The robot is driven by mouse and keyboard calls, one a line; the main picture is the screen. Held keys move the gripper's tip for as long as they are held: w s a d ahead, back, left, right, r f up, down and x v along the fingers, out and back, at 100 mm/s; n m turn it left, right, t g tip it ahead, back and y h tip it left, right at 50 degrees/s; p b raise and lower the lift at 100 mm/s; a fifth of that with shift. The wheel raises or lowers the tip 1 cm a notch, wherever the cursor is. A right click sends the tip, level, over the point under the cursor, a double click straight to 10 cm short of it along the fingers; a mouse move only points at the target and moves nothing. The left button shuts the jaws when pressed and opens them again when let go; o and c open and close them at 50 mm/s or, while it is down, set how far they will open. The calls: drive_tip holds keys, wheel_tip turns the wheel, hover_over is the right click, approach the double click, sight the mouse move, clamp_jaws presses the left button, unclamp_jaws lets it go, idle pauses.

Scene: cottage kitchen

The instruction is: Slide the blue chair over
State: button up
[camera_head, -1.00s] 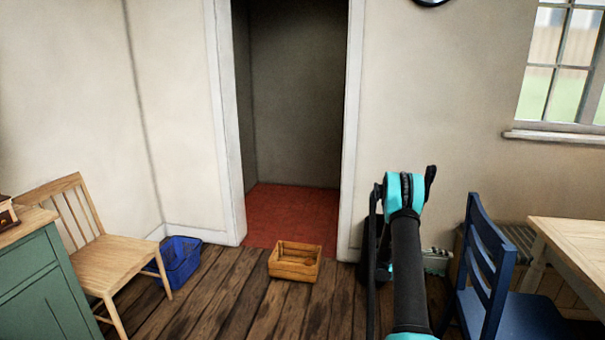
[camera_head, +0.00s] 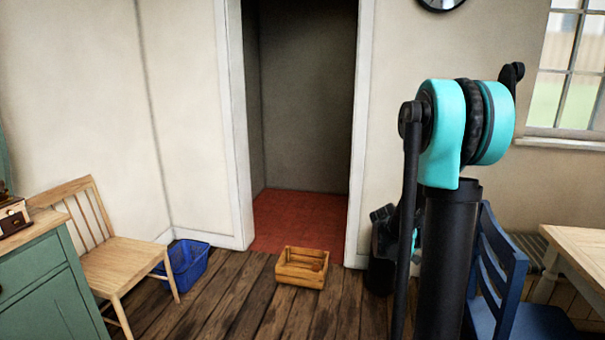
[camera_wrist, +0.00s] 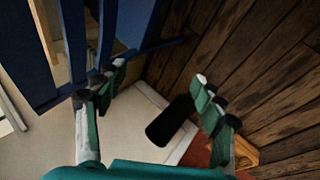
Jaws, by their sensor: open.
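The blue chair (camera_head: 500,262) stands at the right in the head view, beside the wooden table. Its slatted back shows, but my arm hides its left part. In the wrist view the chair's blue slats (camera_wrist: 75,40) fill the upper left. My gripper (camera_wrist: 158,78) is open with its fingers wide apart. The left finger overlaps the chair back's slats in the picture; I cannot tell whether it touches. Nothing is held between the fingers. In the head view my arm mostly hides the gripper.
A light wooden table (camera_head: 580,248) is right of the chair. A small wooden crate (camera_head: 302,268) lies on the floor before the red-floored doorway. A blue basket (camera_head: 187,265) and a wooden chair (camera_head: 125,265) are left.

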drive_tip(key=s+a+f+t+y, duration=0.1)
drive_tip(key=s+a+y, duration=0.6)
drive_tip(key=s+a, duration=1.1)
drive_tip(key=shift+s+a+f+t, duration=0.15)
drive_tip(key=shift+s+f+t, duration=0.1)
drive_tip(key=shift+s+t, duration=0.35)
drive_tip(key=shift+w, duration=0.15)
